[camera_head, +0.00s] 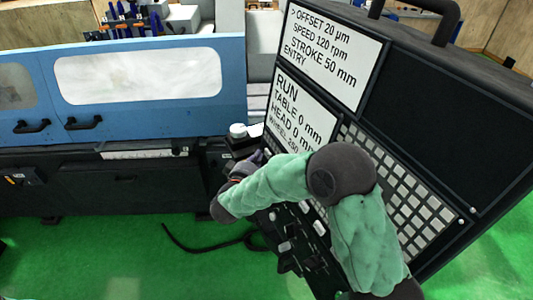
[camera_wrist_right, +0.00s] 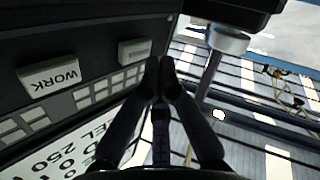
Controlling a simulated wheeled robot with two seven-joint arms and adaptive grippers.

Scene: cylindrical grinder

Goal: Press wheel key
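The control panel stands at the right in the head view, with its lower screen (camera_head: 303,117) reading RUN, TABLE 0 mm, HEAD 0 mm and a partly covered WHEEL line. My right gripper (camera_head: 257,160) is at the panel's left side, below this screen and partly hidden by my arm. In the right wrist view my right gripper (camera_wrist_right: 160,68) has its fingertips together with nothing between them. A key marked WORK (camera_wrist_right: 48,77) is at the left there. A second raised key (camera_wrist_right: 135,52), its label too small to read, is just left of the fingertips; contact cannot be told. My left gripper is not in view.
An upper screen (camera_head: 333,50) shows offset, speed and stroke. A grid of pale keys (camera_head: 405,195) and lower switches are partly behind my right arm. The blue grinder cover (camera_head: 150,80) is at the left. A dark cable (camera_head: 205,248) lies on the green floor.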

